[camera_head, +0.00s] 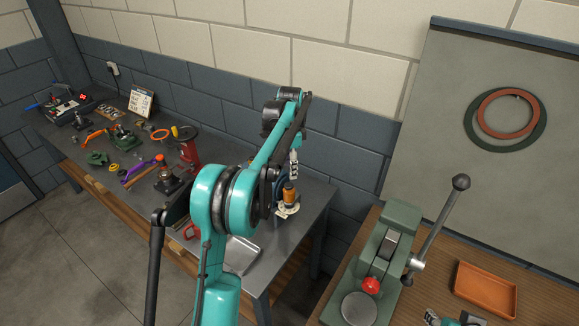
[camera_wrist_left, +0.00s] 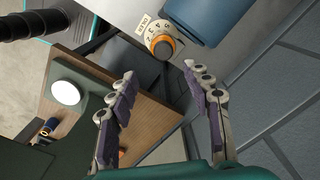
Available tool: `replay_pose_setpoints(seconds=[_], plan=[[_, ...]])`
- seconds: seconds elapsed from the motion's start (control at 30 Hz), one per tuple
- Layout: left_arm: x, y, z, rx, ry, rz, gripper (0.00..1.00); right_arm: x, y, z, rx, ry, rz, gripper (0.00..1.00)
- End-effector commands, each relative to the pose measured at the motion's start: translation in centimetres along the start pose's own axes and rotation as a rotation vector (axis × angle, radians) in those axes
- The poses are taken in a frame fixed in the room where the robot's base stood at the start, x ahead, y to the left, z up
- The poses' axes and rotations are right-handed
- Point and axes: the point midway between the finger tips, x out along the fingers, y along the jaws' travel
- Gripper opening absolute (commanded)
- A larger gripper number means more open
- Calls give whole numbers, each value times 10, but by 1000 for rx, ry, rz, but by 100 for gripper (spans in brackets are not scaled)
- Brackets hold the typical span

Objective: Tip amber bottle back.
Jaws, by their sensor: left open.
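The amber bottle (camera_head: 290,194) stands on a white plate (camera_head: 288,210) near the right end of the grey bench. In the left wrist view the bottle (camera_wrist_left: 162,46) is seen from above, with a dark top, beside numbers printed on the plate. My left gripper (camera_head: 294,164) is just above the bottle in the head view. Its two purple-padded fingers are spread and empty in the left wrist view (camera_wrist_left: 165,88), with the bottle beyond their tips, apart from them. What seems to be my right gripper (camera_head: 448,319) is cut off at the bottom edge.
A blue cylinder (camera_wrist_left: 200,15) is close beside the bottle. My left arm hides part of the bench. A metal tray (camera_head: 241,255) lies at the bench's front edge. A green lever press (camera_head: 385,250) and an orange tray (camera_head: 485,288) occupy the wooden table. Tools clutter the bench's left.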

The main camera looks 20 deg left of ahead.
Motion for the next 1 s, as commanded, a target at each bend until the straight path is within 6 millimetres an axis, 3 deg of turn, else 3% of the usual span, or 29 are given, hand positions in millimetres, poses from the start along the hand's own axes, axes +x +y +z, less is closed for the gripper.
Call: replay_pose_setpoints(seconds=[0.17,0.6,1.0], plan=[[7,-11,1,36,-10,22,50,-9,0,-6,0,0,0,40],[72,-10,2,37,-10,22,50,-5,0,-3,0,0,0,40],[82,-10,2,37,-10,22,50,-5,0,-3,0,0,0,40]])
